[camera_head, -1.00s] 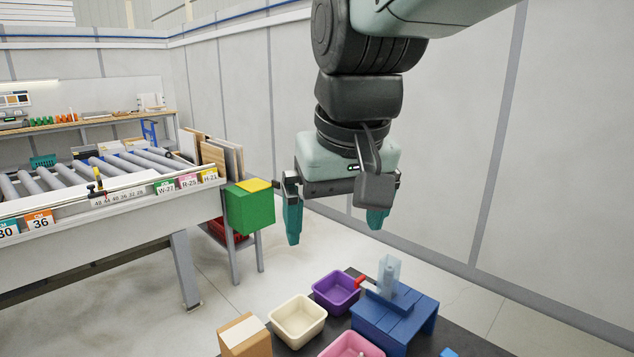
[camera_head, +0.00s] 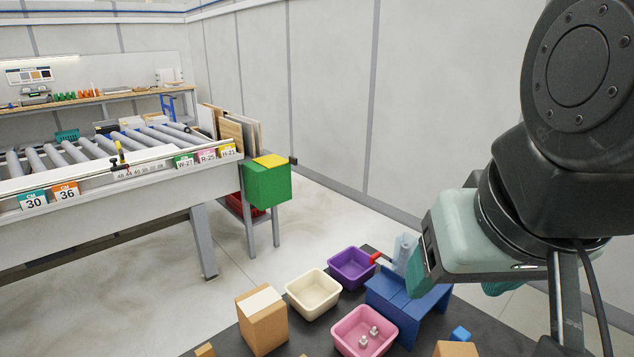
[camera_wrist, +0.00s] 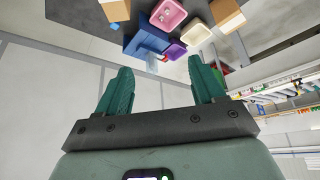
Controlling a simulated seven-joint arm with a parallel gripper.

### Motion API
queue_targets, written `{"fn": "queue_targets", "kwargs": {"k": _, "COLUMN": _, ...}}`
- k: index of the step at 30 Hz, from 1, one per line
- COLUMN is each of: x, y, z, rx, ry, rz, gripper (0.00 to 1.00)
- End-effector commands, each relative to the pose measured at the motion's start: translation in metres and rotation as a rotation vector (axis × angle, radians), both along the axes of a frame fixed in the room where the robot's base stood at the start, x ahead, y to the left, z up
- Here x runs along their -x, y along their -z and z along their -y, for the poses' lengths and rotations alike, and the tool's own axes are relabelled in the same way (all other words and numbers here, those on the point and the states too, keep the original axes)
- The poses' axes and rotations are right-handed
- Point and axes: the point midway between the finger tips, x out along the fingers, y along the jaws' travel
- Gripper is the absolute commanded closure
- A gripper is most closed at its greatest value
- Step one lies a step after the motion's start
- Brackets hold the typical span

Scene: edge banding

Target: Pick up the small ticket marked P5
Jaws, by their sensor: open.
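I cannot make out a ticket marked P5 in either view. The cards I can read, on the front edge of the roller table, are 30 (camera_head: 34,200), 36 (camera_head: 66,192), W-27 (camera_head: 184,161), R-25 (camera_head: 207,155) and H-21 (camera_head: 228,150). My gripper (camera_wrist: 162,75) is open, with nothing between its two teal fingers. In the head view it is at the right, by the blue stand (camera_head: 395,297), far from those cards; my arm hides part of that side.
A dark mat (camera_head: 225,342) carries a purple bin (camera_head: 351,268), a cream bin (camera_head: 313,294), a pink bin (camera_head: 365,331) with small pale pieces, and a cardboard box (camera_head: 262,322). A green block (camera_head: 268,185) is at the roller table's end. The floor between is clear.

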Motion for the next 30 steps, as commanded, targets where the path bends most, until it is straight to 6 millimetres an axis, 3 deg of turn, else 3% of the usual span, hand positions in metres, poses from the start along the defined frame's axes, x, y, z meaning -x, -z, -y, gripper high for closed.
{"fn": "queue_targets", "kwargs": {"k": 5, "x": -0.005, "y": 0.002, "z": -0.001, "rx": 0.0, "ry": 0.009, "rz": -0.004, "gripper": 0.32}}
{"fn": "queue_targets", "kwargs": {"k": 8, "x": -0.024, "y": 0.01, "z": -0.005, "rx": -0.001, "ry": 0.041, "rz": -0.008, "gripper": 0.32}}
{"fn": "queue_targets", "kwargs": {"k": 11, "x": -0.056, "y": 0.026, "z": -0.013, "rx": -0.015, "ry": 0.094, "rz": -0.011, "gripper": 0.32}}
{"fn": "queue_targets", "kwargs": {"k": 15, "x": -0.106, "y": 0.063, "z": -0.035, "rx": -0.069, "ry": 0.168, "rz": -0.011, "gripper": 0.32}}
{"fn": "queue_targets", "kwargs": {"k": 21, "x": -0.159, "y": 0.132, "z": -0.078, "rx": -0.218, "ry": 0.256, "rz": -0.033, "gripper": 0.32}}
{"fn": "queue_targets", "kwargs": {"k": 26, "x": -0.18, "y": 0.193, "z": -0.123, "rx": -0.395, "ry": 0.335, "rz": -0.088, "gripper": 0.32}}
{"fn": "queue_targets", "kwargs": {"k": 30, "x": -0.183, "y": 0.246, "z": -0.167, "rx": -0.584, "ry": 0.43, "rz": -0.171, "gripper": 0.32}}
